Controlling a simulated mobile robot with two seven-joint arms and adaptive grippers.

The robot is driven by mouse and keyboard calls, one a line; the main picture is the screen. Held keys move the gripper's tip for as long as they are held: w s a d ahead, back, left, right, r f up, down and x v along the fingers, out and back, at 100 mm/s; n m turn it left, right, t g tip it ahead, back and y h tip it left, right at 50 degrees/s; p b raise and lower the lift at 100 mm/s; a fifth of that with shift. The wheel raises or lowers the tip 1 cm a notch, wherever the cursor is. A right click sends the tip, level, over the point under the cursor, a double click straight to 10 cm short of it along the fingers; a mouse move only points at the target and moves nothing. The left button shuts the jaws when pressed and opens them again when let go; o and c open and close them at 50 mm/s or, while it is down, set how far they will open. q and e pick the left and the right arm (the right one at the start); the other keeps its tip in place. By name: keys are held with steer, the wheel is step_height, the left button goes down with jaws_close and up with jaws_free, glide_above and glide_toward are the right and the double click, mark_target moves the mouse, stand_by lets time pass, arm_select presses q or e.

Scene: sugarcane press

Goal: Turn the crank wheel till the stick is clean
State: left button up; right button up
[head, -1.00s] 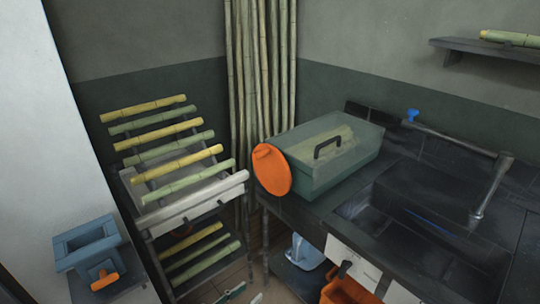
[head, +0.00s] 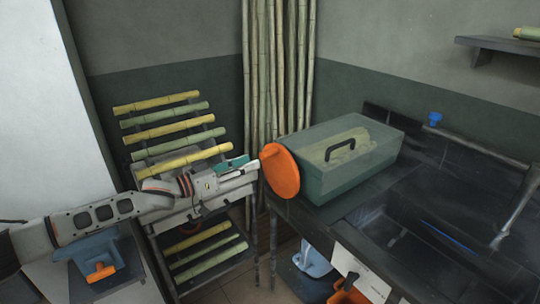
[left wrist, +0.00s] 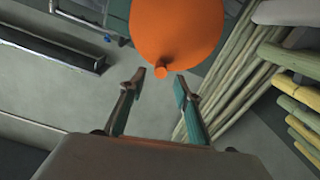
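The crank wheel (head: 281,171) is a round orange disc on the left end of a green press box (head: 350,167) with a black handle (head: 347,148) on its see-through lid. A pale yellow-green shape shows dimly inside the box. I cannot tell which stick the task means. My left gripper (head: 254,165) is just left of the wheel. In the left wrist view, the left gripper (left wrist: 159,80) is open and empty, its fingertips just short of a small orange knob (left wrist: 161,71) on the wheel (left wrist: 178,28). My right gripper is not in view.
A rack at left holds several yellow and green cane sticks (head: 160,131). Tall bamboo poles (head: 280,75) stand in the corner behind. A dark counter with a sink (head: 430,235) is at right.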

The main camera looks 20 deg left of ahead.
mark_target(278, 150)
arm_select(q)
steer(key=x, duration=0.7)
steer(key=shift+w+d+r+b, duration=0.15)
steer(key=shift+w+b, duration=0.25)
jaws_close()
